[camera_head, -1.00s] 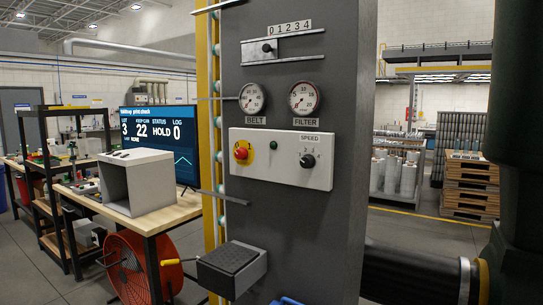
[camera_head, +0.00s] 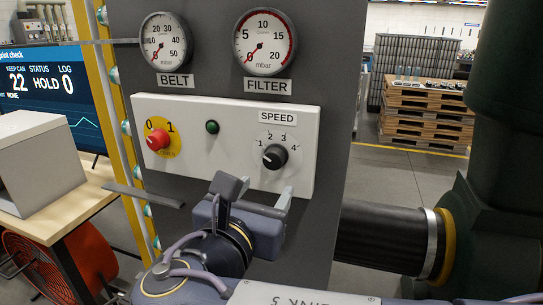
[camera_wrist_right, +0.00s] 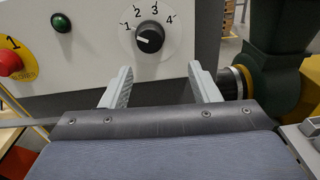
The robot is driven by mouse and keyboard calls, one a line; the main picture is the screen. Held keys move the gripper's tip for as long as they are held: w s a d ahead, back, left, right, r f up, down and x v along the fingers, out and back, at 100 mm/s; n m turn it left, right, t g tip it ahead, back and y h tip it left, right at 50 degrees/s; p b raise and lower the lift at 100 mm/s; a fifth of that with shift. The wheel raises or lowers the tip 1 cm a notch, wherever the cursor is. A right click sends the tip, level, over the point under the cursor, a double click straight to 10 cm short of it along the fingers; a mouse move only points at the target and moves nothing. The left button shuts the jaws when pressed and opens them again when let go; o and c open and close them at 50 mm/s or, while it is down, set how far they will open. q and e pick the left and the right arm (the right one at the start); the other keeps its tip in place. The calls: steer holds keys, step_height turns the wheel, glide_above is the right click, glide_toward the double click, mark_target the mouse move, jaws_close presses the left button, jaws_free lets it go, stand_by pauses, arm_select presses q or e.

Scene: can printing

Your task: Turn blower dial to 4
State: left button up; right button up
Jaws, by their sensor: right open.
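The black blower dial (camera_head: 274,157) sits under a SPEED label on a white panel, with marks 1 to 4 around it. Its white pointer line faces left, on the side of the 1 and away from the 4. The dial also shows in the right wrist view (camera_wrist_right: 149,37), top centre. My right gripper (camera_head: 257,192) is open and empty just below and in front of the dial. In the right wrist view its two fingers (camera_wrist_right: 160,78) are spread, below the dial and apart from it. My left gripper is not in view.
A red switch (camera_head: 157,140) on a yellow plate and a green button (camera_head: 212,127) share the white panel (camera_head: 225,165). BELT (camera_head: 165,42) and FILTER (camera_head: 264,42) gauges are above. A black duct (camera_head: 385,237) runs to the right. A bench with a grey box (camera_head: 35,160) stands left.

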mark_target(272, 162)
steer(key=shift+n+t, duration=0.4)
steer(key=x, duration=0.2)
steer(key=p+x, duration=0.1)
steer(key=x, duration=0.1)
steer(key=a+r+p+x, duration=0.1)
steer(key=x, duration=0.2)
steer(key=shift+w, duration=0.1)
